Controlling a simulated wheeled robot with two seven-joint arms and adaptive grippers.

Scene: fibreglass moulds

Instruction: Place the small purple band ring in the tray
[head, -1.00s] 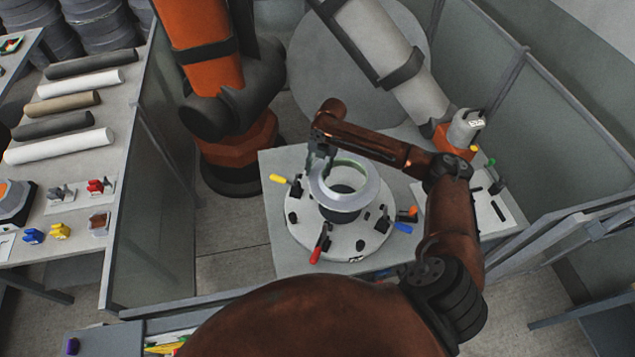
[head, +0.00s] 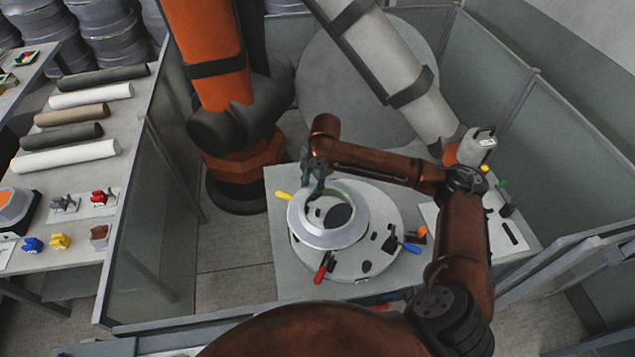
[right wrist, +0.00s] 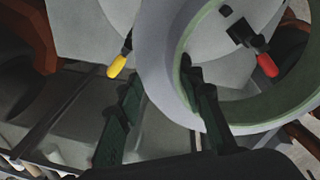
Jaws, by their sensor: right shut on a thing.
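My right gripper (head: 317,190) is shut on the wall of a large pale grey ring (head: 340,238) with a green inner face. In the right wrist view one finger of the gripper (right wrist: 160,90) is outside the ring (right wrist: 158,60) and the other is inside it. The ring overlaps the left part of a round grey plate (head: 385,215) and appears raised above it. I cannot make out a small purple band ring. I cannot tell which thing is the task's tray. My left gripper is out of view.
Toggle clamps with yellow (head: 283,196), red (head: 321,270) and blue (head: 411,249) handles surround the plate. An orange robot arm (head: 205,55) stands behind. Glass partitions (head: 150,225) flank the bench. The left table holds rolls (head: 65,155) and small coloured clamps (head: 60,241).

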